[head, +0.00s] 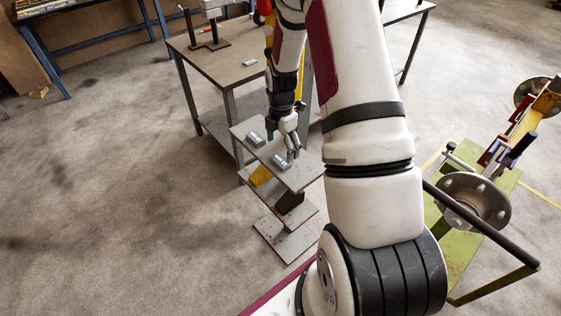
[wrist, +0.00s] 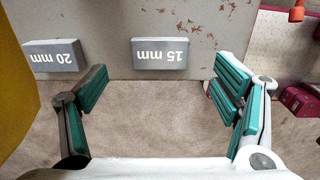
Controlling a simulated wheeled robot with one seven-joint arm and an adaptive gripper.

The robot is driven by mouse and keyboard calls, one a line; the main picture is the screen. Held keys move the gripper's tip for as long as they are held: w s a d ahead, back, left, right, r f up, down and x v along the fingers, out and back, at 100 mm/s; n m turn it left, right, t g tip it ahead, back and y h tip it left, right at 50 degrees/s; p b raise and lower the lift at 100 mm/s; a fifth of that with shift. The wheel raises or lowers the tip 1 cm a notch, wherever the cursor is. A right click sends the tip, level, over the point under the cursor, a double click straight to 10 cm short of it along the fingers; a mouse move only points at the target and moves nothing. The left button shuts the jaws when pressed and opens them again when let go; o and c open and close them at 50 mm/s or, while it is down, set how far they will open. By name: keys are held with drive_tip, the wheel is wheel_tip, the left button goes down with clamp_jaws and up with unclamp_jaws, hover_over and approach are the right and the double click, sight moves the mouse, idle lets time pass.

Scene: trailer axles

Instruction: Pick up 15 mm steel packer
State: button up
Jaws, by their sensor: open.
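The 15 mm steel packer (wrist: 159,54) is a small grey block marked "15 mm", upside down in the wrist view. It lies at the edge of a grey steel shelf (wrist: 150,18). In the head view, the packer (head: 281,161) is the nearer of two blocks on the stand's top plate (head: 300,178). My gripper (wrist: 163,90) is open and empty, its teal-padded fingers wide apart. In the wrist view the packer shows beyond and between them. In the head view my gripper (head: 290,150) is close by the packer; I cannot tell its exact height.
The 20 mm packer (wrist: 52,56) lies left of it in the wrist view, near the left finger. A table (head: 225,66) with another small block (head: 249,62) stands behind. A green frame with an axle hub (head: 472,200) is at right. Open floor (head: 110,190) lies left.

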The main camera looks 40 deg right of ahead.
sight(281, 160)
drive_tip(key=shift+a+f, duration=0.1)
drive_tip(key=shift+f, duration=2.55)
drive_tip(key=c, duration=1.5)
